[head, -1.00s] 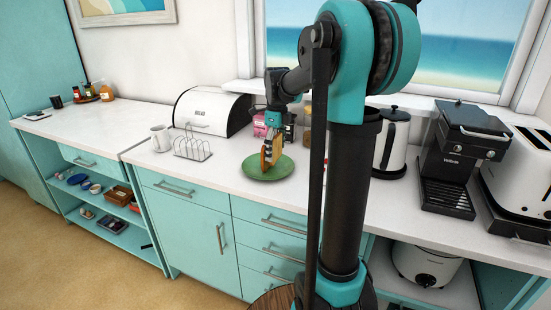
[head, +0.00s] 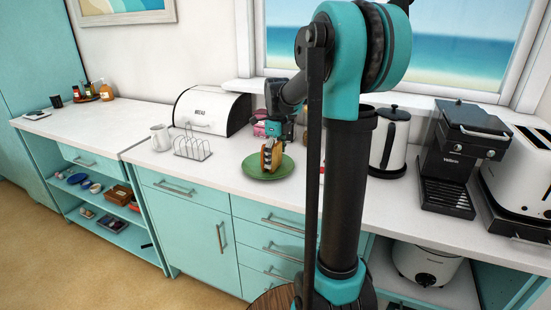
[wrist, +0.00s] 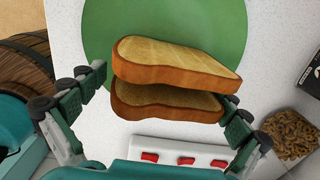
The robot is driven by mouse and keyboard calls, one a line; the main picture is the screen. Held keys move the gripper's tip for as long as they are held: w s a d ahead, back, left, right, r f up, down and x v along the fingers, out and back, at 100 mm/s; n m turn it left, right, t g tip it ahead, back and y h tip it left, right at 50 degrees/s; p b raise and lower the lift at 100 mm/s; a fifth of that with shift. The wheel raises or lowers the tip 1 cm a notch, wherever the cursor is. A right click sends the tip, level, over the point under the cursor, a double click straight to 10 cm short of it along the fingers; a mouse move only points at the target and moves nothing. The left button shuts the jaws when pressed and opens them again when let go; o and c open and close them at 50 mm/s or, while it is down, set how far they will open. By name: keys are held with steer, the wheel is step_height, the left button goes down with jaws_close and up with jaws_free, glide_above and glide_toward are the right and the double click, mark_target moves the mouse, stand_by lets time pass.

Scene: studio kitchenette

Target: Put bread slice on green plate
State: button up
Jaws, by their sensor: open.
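The green plate (head: 251,173) lies on the white counter, and it fills the top of the wrist view (wrist: 105,25). In the wrist view, brown-crusted bread shows as two slice-like pieces, an upper one (wrist: 180,62) and a lower one (wrist: 165,101), over the plate and its near edge. In the head view, the bread (head: 277,154) stands out above the plate. My gripper (wrist: 165,87) is open, with one finger on each side of the bread. Whether the bread touches the fingers or rests fully on the plate is unclear.
A wire toast rack (head: 192,148), a white jug (head: 160,137) and a white bread box (head: 211,110) stand left of the plate. A kettle (head: 390,143) and a coffee machine (head: 452,158) stand to the right. The counter in front of the rack is clear.

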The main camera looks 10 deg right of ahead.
step_height(320, 180, up, 12)
steer(key=shift+s+d+r, duration=0.1)
steer(key=shift+r, duration=0.05)
stand_by(0.5)
